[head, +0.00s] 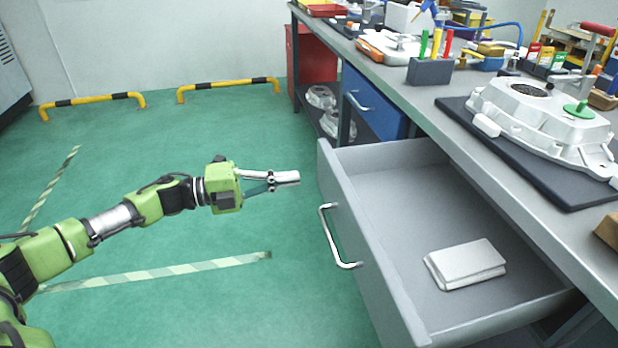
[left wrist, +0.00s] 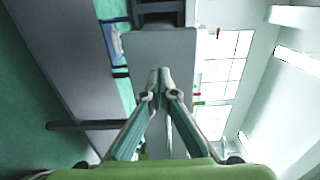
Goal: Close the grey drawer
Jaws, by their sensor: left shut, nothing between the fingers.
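The grey drawer (head: 400,178) stands pulled out from under the workbench in the head view, with a metal bar handle (head: 335,238) on its front. A pale metal block (head: 466,263) lies inside it. My left gripper (head: 297,177) is shut and empty, in front of the drawer's front panel near its far end, to the left of it. I see a gap between fingertips and panel in the head view. In the left wrist view, the shut fingers (left wrist: 160,75) overlap a grey panel (left wrist: 160,50). My right gripper is not in view.
The bench (head: 455,100) carries a large casting (head: 545,118) on a dark mat, a holder with coloured handles (head: 430,71) and other tools. A blue drawer (head: 372,103) further along is shut. Low yellow-black floor barriers (head: 228,88) stand near the wall. The green floor before the drawer is clear.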

